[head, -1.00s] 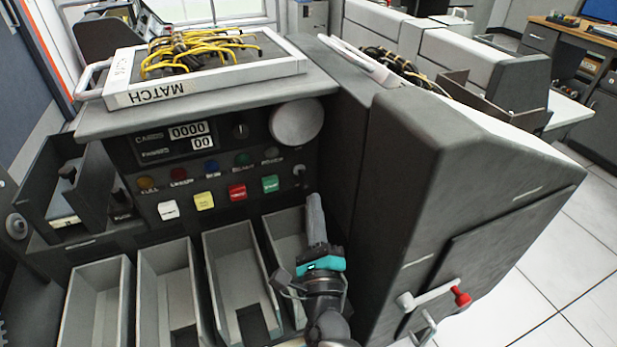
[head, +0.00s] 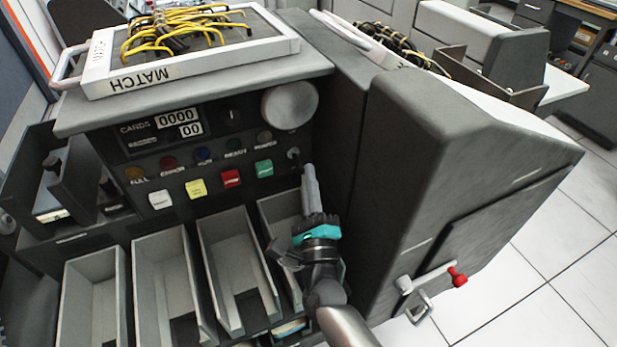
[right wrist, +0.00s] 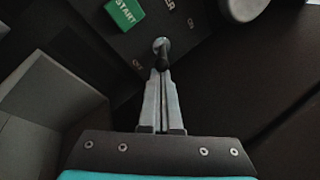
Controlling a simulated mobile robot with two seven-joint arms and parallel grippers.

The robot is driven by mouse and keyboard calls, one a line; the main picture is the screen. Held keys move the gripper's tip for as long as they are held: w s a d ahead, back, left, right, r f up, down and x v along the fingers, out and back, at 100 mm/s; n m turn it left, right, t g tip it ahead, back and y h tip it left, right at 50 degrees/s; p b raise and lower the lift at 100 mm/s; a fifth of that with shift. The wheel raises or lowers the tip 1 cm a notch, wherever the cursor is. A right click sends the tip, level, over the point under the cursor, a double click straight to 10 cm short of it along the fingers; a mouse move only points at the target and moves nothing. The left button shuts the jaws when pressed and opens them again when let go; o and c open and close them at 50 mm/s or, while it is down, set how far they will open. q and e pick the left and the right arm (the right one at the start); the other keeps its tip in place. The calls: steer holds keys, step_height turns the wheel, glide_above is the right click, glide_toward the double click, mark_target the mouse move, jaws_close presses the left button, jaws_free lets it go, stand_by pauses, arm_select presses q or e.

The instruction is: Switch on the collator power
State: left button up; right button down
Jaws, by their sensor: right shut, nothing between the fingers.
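The collator's dark front panel (head: 215,140) carries counters reading 0000 and 00, a row of lamps and a row of push buttons. The power switch is a small toggle (head: 293,154) with a metal collar, right of the green START button (head: 264,168). In the right wrist view the toggle (right wrist: 161,47) stands just beyond my fingertips, with partly hidden lettering beside it. My right gripper (head: 307,170) is shut and empty, its tips at or very near the toggle; I cannot tell whether they touch. It also shows in the right wrist view (right wrist: 162,75). My left gripper is not in view.
Several grey card bins (head: 165,290) stand below the panel, close under my right arm. A dark cabinet (head: 450,170) with a red-knobbed crank (head: 457,278) is at the right. A MATCH plugboard (head: 190,75) with yellow wires lies on top.

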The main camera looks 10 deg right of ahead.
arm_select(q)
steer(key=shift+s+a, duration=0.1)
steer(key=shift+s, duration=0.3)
arm_select(e)
steer(key=shift+s+r, duration=0.1)
steer(key=shift+r, duration=0.05)
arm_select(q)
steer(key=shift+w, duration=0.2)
